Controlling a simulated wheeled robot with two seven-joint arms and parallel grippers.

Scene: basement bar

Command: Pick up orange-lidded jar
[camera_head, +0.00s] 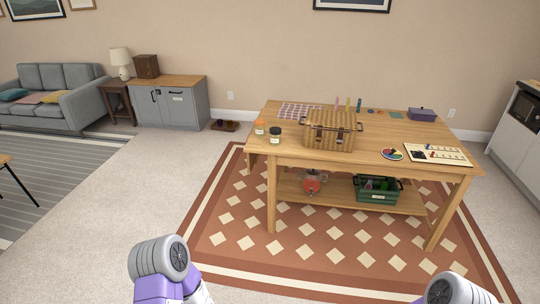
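The orange-lidded jar (260,127) is small and stands upright on the left end of the wooden table (375,152), near its left edge. A dark-lidded jar (275,136) stands close beside it, to the right and a little nearer. Both of my arms show only as parts at the bottom of the head view, well short of the table. Neither gripper is in the frame.
A striped wooden chest (330,130) stands right of the jars. A pinkish grid sheet (301,111), a colour palette (391,154) and a pale board (438,154) lie on the table. A green crate (376,190) is on the lower shelf. The patterned rug (235,226) before the table is clear.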

